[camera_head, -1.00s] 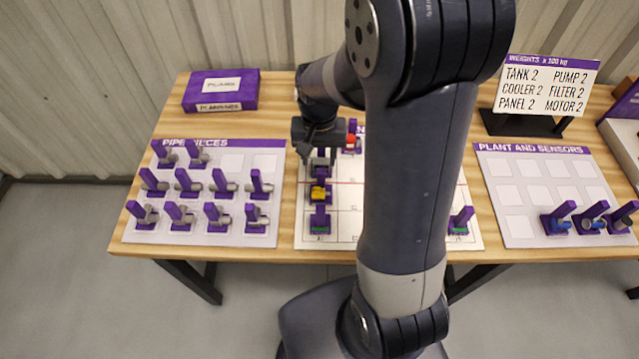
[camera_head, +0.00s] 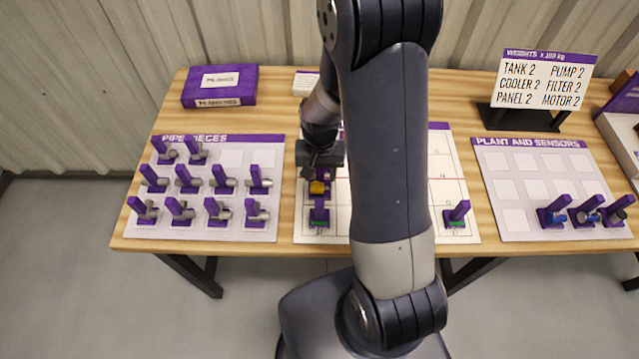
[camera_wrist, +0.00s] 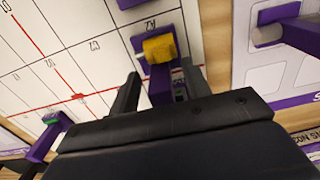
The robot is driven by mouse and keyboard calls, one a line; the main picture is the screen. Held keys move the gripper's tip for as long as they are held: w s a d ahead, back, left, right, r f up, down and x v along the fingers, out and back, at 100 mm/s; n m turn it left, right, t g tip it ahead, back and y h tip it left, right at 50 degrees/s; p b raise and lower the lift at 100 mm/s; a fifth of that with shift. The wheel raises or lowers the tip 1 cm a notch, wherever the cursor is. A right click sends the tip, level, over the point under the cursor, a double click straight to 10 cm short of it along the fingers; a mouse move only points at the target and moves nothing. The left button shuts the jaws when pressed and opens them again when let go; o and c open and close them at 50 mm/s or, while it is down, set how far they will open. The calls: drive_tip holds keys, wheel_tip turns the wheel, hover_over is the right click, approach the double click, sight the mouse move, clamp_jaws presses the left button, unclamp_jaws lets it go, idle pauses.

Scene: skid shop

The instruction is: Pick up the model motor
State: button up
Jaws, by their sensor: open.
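A yellow cylinder on a purple base (camera_head: 317,188) stands on the white grid board (camera_head: 458,190); it may be the model motor, but no label on it is readable. In the wrist view my gripper (camera_wrist: 160,72) is open, one finger on each side of the purple part. Whether the fingers touch it is unclear. My arm hides the middle of the board.
A purple piece with a green base (camera_head: 319,217) stands close in front of the yellow one. Another (camera_head: 457,214) stands at the board's right. The pipe pieces board (camera_head: 230,228) is left, the plant and sensors board (camera_head: 512,225) right. A weights sign (camera_head: 545,80) stands behind.

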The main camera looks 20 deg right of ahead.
drive_tip(key=shift+c, duration=0.5)
clamp_jaws()
drive_tip(key=shift+r, duration=0.1)
